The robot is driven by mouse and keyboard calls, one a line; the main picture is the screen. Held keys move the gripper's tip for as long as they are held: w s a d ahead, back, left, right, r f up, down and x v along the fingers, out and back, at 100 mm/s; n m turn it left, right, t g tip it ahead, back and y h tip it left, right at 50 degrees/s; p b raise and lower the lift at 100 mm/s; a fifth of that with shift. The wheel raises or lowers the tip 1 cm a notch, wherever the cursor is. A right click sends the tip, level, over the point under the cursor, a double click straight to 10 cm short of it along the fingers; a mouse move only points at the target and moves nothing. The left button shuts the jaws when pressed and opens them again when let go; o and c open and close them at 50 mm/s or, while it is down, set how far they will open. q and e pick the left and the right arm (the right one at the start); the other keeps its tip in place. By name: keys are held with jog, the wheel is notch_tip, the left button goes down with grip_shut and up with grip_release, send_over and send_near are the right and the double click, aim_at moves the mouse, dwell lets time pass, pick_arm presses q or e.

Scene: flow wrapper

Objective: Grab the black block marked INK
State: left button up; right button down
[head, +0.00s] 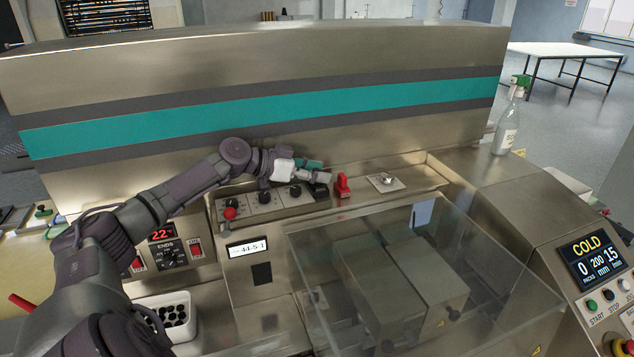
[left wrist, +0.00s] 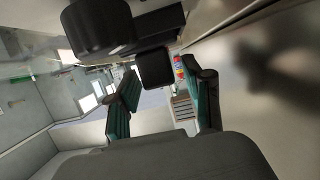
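A small black block (head: 319,190) sits on the machine's ledge, between the dials and a red switch; its INK marking is not readable. My left gripper (head: 321,172) is just above and behind it, reaching in from the left and partly covering it. In the left wrist view, the two teal-padded fingers (left wrist: 165,103) stand apart with nothing held between them. A dark rounded block (left wrist: 155,68) shows beyond and between them, apparently the same block. I cannot tell whether a finger touches it. My right gripper is not in view.
Dials (head: 264,197) and a red knob (head: 230,213) lie left of the block. The red switch (head: 342,186) stands close on its right. The machine's steel wall (head: 300,140) rises behind. A clear cover (head: 420,270) fills the front right.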

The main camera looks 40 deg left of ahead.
pick_arm(q)
grip_shut()
jog(key=shift+r, duration=0.1)
